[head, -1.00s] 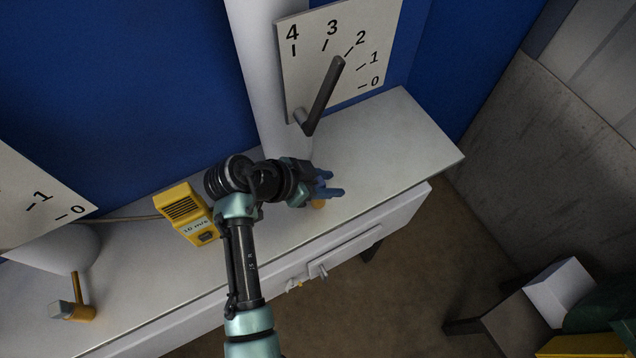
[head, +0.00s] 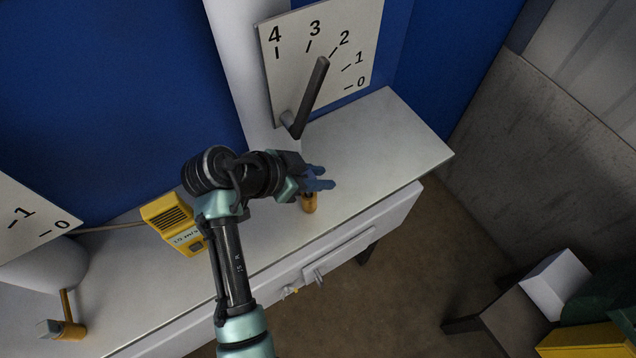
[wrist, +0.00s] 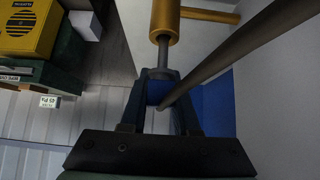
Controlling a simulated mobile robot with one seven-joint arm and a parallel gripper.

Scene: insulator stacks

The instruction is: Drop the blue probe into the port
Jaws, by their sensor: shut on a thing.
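My gripper (head: 319,181) is above the front of the white bench, its fingers shut on the blue probe. The probe's blue body (wrist: 156,92) shows between the fingers in the wrist view, with a thin grey shaft beyond it. The port, an orange cylinder (head: 309,203), stands on the bench just below the fingers. The wrist view shows the port (wrist: 165,18) with an orange side arm, and the shaft lines up with its end. I cannot tell whether the shaft tip is inside it or just in front.
A white dial (head: 350,50) with a dark pointer (head: 311,98) stands behind my gripper. A yellow meter box (head: 170,222) is left of my arm. A second orange fitting (head: 70,329) with a grey end is at far left. A thick dark bar (wrist: 240,50) crosses the wrist view. The bench's right end (head: 400,135) is clear.

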